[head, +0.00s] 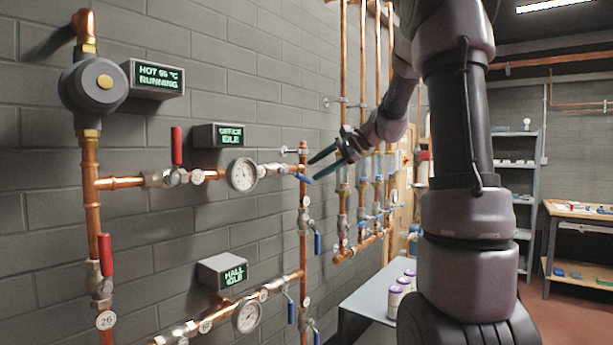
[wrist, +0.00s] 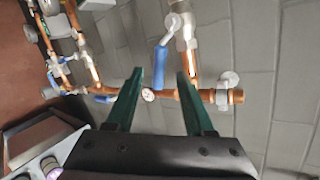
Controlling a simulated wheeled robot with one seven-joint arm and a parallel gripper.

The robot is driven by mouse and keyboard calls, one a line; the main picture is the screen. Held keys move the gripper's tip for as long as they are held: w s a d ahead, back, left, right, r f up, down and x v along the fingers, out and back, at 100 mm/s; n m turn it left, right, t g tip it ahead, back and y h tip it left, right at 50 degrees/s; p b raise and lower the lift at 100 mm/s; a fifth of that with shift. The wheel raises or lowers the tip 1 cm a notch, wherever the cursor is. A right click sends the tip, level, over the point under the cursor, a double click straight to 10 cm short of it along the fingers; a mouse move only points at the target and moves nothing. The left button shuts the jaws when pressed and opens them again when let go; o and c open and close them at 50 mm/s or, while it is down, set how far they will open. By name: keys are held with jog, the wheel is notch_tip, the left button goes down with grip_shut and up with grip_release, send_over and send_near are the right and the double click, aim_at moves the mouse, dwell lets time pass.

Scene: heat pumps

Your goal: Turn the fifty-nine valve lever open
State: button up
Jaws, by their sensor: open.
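My gripper (head: 312,170) is open, its two dark green fingers pointing left toward the wall pipes. A blue valve lever (head: 303,178) is close to the fingertips, at the right end of the upper pipe branch. In the wrist view, the same blue lever (wrist: 160,68) appears between the open fingertips (wrist: 158,75), with a gap on each side; I cannot tell how deep it sits between them. Its valve body (wrist: 185,35) is on a copper pipe. A round white tag (wrist: 148,95) is on the crossing pipe, its number unreadable. I cannot confirm which valve is fifty-nine.
Red levers stand on the upper branch (head: 177,145) and left pipe (head: 106,255); the left tag (head: 106,320) reads 26. Gauges (head: 242,174) and grey display boxes (head: 218,135) line the wall. More vertical pipes stand behind my gripper. A grey table (head: 368,300) holds white jars (head: 396,298).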

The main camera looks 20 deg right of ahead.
aim_at(310, 183)
jog(key=shift+s+d+r, duration=0.3)
jog(key=shift+d, duration=0.15)
jog(key=shift+c, duration=0.2)
jog(key=c, duration=0.6)
jog(key=shift+s+d+f+m, duration=0.1)
jog(key=shift+s+f+m, duration=0.1)
jog(key=shift+m, duration=0.4)
grip_shut()
jog(key=s+d+f+m, duration=0.2)
jog(key=s+f+m, duration=0.2)
jog(key=m, duration=1.3)
jog(key=shift+t, duration=0.3)
jog(key=shift+w+a+f, duration=0.2)
jog(key=shift+w+a, duration=0.7)
jog(key=shift+w, duration=0.25)
jog(key=shift+w+a+f, duration=0.2)
jog(key=shift+w+a, duration=0.65)
jog(key=shift+w, duration=0.3)
jog(key=shift+w+a+f, duration=0.2)
jog(key=shift+w+a, duration=0.7)
jog(key=shift+w, duration=0.25)
